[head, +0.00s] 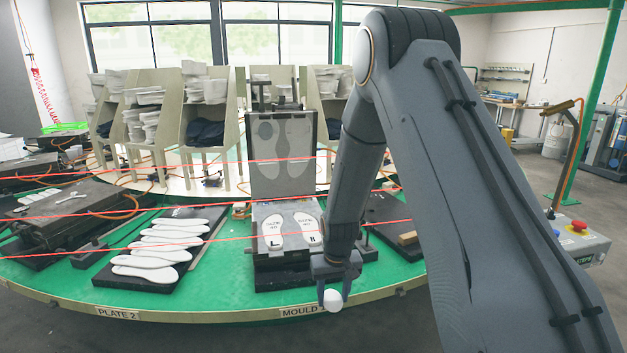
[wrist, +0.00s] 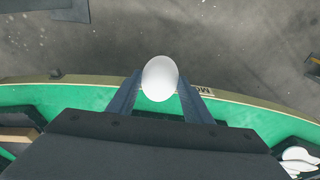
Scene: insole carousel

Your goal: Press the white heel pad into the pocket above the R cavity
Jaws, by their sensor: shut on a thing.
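The white heel pad (head: 333,300) is a small rounded piece held between the fingers of my gripper (head: 334,286). In the wrist view the pad (wrist: 160,78) sits between the two fingertips (wrist: 158,88), over the grey floor just beyond the table edge. The mould (head: 288,250) stands open behind and left of my gripper. Its base shows two white foot shapes marked L and R; the R cavity (head: 309,229) is on the right, partly beside my arm. The raised lid (head: 283,155) stands upright behind, with a darker foot shape at left; its right-hand pocket is not clear.
The green round table (head: 225,270) has a pale rim labelled PLATE 2 and MOULD. White insoles (head: 160,248) lie on a black plate at left. A black plate (head: 390,222) with a wooden block is at right. Red laser lines cross the table. A control box (head: 578,240) stands at right.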

